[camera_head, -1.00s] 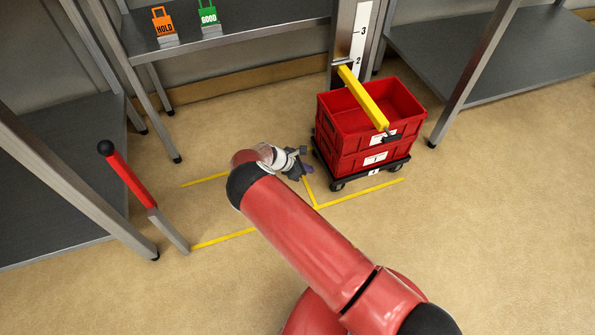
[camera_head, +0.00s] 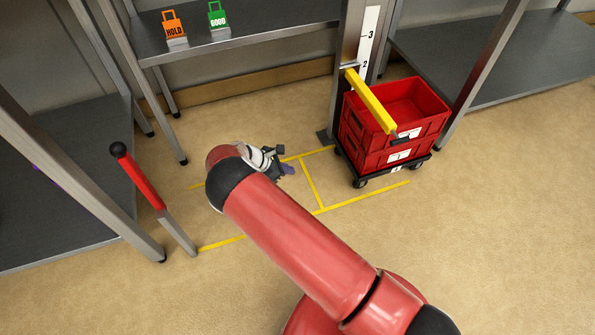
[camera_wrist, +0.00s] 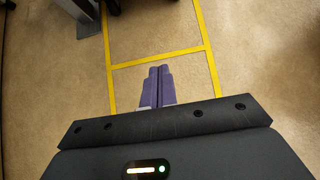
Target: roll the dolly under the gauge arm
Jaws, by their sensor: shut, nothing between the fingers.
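The black dolly (camera_head: 410,170) stands on the floor at right in the head view, carrying two stacked red crates (camera_head: 425,132). The yellow gauge arm (camera_head: 371,101) juts from the grey post toward the camera. In the picture it crosses the left part of the crates; its height above them is hard to judge. My gripper (camera_head: 287,170) is low over the floor, left of the dolly and apart from it. Its purple fingers (camera_wrist: 157,85) are together and empty in the wrist view, with yellow floor tape around them.
The post (camera_head: 346,65) bears a number scale. Yellow tape (camera_head: 311,184) marks bays on the floor. A red-handled lever (camera_head: 137,177) stands at left. Orange HOLD (camera_head: 174,26) and green GOOD (camera_head: 217,17) tags stand on the back shelf. A table leg (camera_head: 480,80) is close right of the crates.

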